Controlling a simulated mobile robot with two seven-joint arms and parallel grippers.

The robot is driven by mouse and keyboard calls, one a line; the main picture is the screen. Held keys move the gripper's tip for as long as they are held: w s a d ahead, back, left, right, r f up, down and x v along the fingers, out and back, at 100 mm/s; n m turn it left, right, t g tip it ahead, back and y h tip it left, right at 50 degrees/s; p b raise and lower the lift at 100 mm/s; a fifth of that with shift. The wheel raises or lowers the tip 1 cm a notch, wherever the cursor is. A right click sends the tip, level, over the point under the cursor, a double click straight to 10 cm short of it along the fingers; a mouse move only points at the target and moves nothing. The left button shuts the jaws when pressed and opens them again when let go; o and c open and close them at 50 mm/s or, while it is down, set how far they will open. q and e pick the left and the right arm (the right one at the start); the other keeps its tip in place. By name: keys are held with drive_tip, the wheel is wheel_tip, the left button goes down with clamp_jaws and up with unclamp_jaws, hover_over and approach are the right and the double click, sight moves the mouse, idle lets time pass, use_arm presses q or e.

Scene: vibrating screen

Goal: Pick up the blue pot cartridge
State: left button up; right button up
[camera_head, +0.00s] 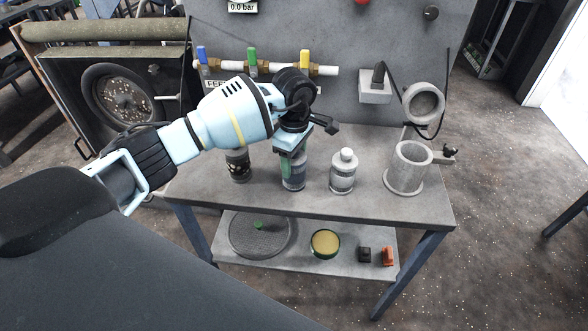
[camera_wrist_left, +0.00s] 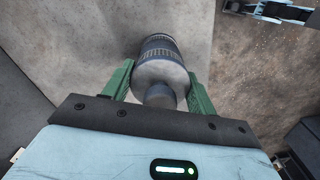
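The blue pot cartridge (camera_head: 293,180) stands upright on the grey bench (camera_head: 434,207), its upper part largely hidden under my left gripper (camera_head: 293,158). In the left wrist view the cartridge (camera_wrist_left: 162,68) has a grey shoulder, a narrower cap towards me and a dark ribbed band. The green fingers of my left gripper (camera_wrist_left: 160,85) reach down on both sides of it. They lie very close to its sides; I cannot tell whether they touch. My right gripper is in neither view.
A dark cartridge (camera_head: 238,166) stands to the left, a pale one (camera_head: 342,171) to the right. A grey cup holder (camera_head: 407,168) stands at the bench's right. Behind are a panel (camera_head: 420,50) and a pipe with coloured valves (camera_head: 322,70). A lower shelf (camera_head: 340,268) holds several items.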

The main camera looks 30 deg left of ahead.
use_arm(q)
drive_tip(key=c, duration=0.4)
drive_tip(key=shift+c, duration=0.2)
drive_tip(key=shift+r, duration=0.2)
drive_tip(key=shift+r, duration=0.2)
drive_tip(key=r, duration=0.2)
drive_tip(key=shift+s+d+r, duration=0.1)
drive_tip(key=shift+s+r, duration=0.2)
drive_tip(key=shift+r, duration=0.1)
drive_tip(key=s+d, duration=0.3)
drive_tip(key=s, duration=0.4)
drive_tip(key=s+d+r, duration=0.1)
drive_tip(key=s+d, duration=0.2)
drive_tip(key=s, duration=0.4)
drive_tip(key=shift+d+r, duration=0.2)
drive_tip(key=shift+d, duration=0.1)
drive_tip(key=m, duration=0.6)
drive_tip(key=s+a+m, duration=0.1)
drive_tip(key=m, duration=0.4)
drive_tip(key=s+a+m, duration=0.1)
drive_tip(key=m, duration=0.5)
drive_tip(key=shift+s+f+m, duration=0.25)
drive_tip(key=shift+f+m, duration=0.05)
drive_tip(key=shift+f, duration=0.1)
